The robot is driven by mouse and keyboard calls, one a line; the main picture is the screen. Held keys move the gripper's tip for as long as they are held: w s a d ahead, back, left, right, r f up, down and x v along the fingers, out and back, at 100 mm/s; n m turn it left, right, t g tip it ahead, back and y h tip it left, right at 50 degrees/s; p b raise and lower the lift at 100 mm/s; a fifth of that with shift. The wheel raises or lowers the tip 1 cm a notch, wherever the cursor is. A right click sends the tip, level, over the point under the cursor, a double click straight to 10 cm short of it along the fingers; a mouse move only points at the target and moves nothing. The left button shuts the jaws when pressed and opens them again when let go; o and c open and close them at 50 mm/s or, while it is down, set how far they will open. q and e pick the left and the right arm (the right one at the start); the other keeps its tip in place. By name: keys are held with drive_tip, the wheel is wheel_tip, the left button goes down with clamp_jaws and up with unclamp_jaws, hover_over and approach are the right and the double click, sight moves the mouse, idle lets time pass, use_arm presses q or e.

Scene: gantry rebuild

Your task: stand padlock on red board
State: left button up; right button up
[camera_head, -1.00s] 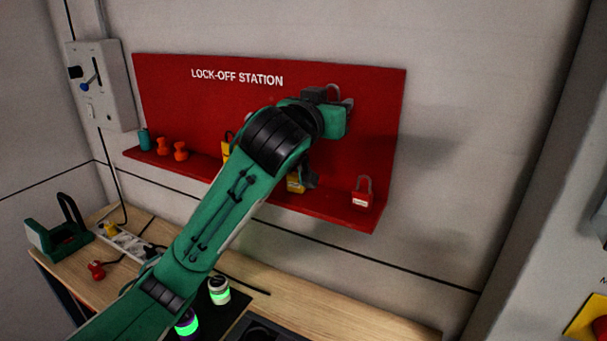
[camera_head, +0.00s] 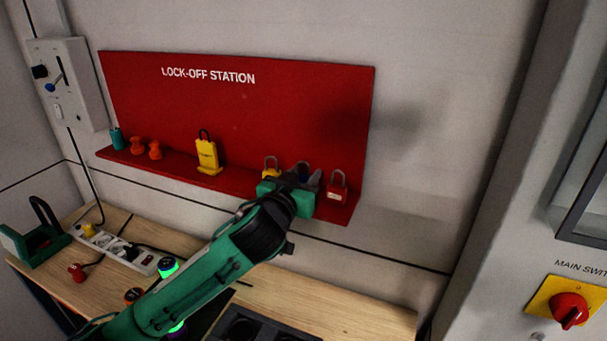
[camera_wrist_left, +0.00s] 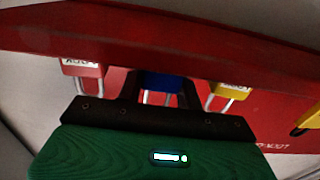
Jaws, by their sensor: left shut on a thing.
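A blue padlock (camera_head: 303,171) is held in my left gripper (camera_head: 304,181), which is shut on it. The red board (camera_head: 290,110) has a narrow red shelf along its bottom edge. The padlock is at that shelf, between a yellow padlock (camera_head: 271,173) and a red padlock (camera_head: 337,190). The left wrist view also shows the blue padlock (camera_wrist_left: 162,82), with the red one (camera_wrist_left: 82,68) on its left and the yellow one (camera_wrist_left: 230,90) on its right. The fingers hide its base, so I cannot tell whether it touches the shelf. My right gripper is not in view.
Farther left on the shelf are a yellow item (camera_head: 207,155), two orange items and a teal item (camera_head: 117,139). A wooden bench (camera_head: 350,313) below holds a power strip (camera_head: 120,248). A switch cabinet stands at right.

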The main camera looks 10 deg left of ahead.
use_arm(q)
drive_tip(key=shift+f, duration=0.15)
drive_tip(key=shift+f, duration=0.15)
drive_tip(key=o, duration=1)
drive_tip(key=shift+o, duration=0.2)
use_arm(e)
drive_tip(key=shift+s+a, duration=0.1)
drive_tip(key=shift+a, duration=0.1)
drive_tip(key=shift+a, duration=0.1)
use_arm(q)
drive_tip(key=shift+r, duration=0.3)
drive_tip(key=s+a+b, duration=0.2)
drive_tip(key=s+b, duration=0.2)
drive_tip(key=s, duration=0.7)
drive_tip(key=shift+s+a+f, duration=0.15)
drive_tip(key=shift+s, duration=0.25)
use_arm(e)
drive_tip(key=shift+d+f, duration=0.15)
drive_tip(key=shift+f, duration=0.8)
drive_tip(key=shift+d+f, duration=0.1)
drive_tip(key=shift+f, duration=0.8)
